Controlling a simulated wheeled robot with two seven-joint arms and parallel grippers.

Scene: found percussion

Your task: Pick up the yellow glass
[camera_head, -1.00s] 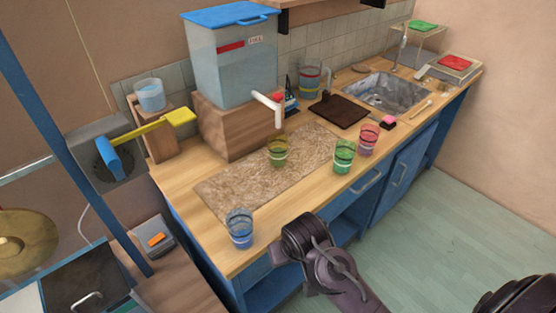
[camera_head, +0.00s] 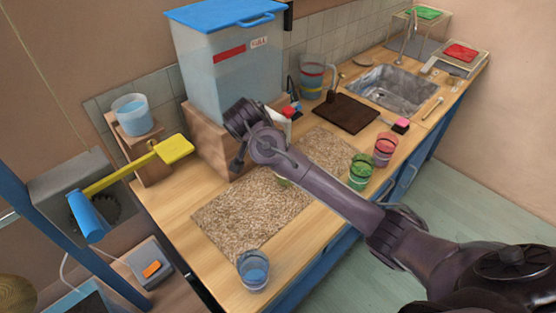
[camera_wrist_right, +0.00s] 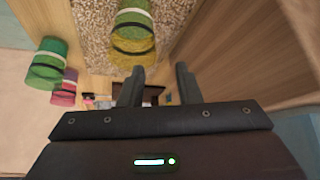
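The yellow glass (camera_wrist_right: 132,38) shows in the right wrist view as a yellow-green tumbler with dark and white bands, standing on the speckled mat. My left gripper is not in view.
A green glass (camera_head: 361,172) and a red glass (camera_head: 385,149) stand close together right of the mat (camera_head: 250,210). A blue glass (camera_head: 253,271) stands at the front left. A large water tank (camera_head: 228,75) on a wooden block (camera_head: 205,140) rises behind the mat.

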